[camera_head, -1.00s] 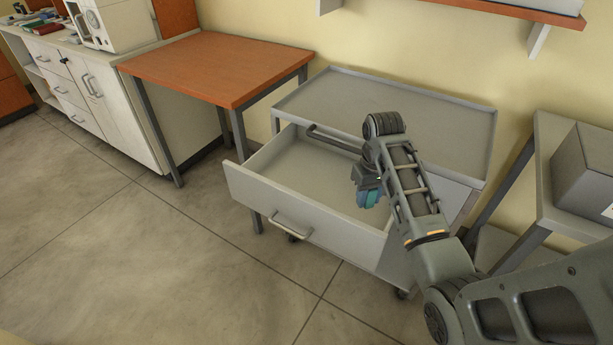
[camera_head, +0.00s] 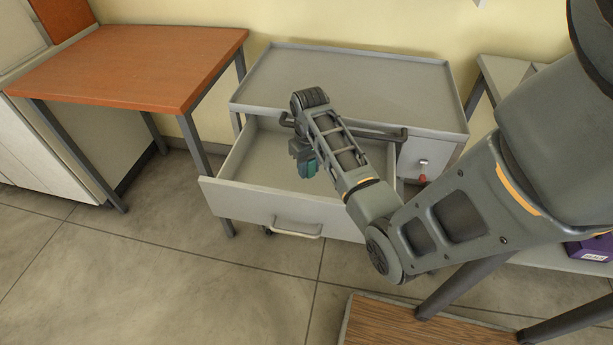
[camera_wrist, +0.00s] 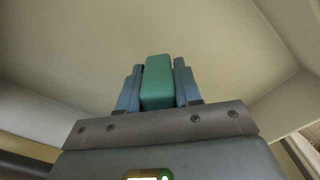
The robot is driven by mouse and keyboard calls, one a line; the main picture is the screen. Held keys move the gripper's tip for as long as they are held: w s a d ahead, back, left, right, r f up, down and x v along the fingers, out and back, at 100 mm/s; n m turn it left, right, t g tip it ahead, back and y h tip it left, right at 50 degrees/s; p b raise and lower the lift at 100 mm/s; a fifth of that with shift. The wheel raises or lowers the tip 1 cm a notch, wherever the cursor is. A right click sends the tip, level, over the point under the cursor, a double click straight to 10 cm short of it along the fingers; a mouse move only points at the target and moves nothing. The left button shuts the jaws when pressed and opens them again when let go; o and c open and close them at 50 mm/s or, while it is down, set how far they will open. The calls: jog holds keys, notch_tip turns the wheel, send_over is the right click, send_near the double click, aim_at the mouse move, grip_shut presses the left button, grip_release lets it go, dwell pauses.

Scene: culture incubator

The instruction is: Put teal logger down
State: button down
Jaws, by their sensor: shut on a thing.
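The teal logger (camera_wrist: 158,82) is a small rounded block held between the two blue fingers of my gripper (camera_wrist: 159,88) in the wrist view. In the head view the logger (camera_head: 308,169) hangs from my gripper (camera_head: 303,160) over the open drawer (camera_head: 258,168) of the grey cart. The drawer's pale inside fills most of the wrist view, with its walls at the sides. The drawer looks empty where it shows; my arm hides part of its right side. I cannot tell how far the logger is above the drawer floor.
The grey cart top (camera_head: 350,85) is bare behind the drawer. An orange-topped table (camera_head: 135,62) stands to the left, clear. A red-tipped knob (camera_head: 422,178) sits on the cart's right front. A purple box (camera_head: 590,247) and a wooden board (camera_head: 400,325) are at the lower right.

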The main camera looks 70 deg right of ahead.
aim_at(309, 186)
jog(key=shift+f, duration=2.5)
jog(key=shift+f, duration=0.15)
jog(key=c, duration=0.8)
grip_release()
notch_tip(309, 186, up, 12)
jog(key=shift+r, duration=0.2)
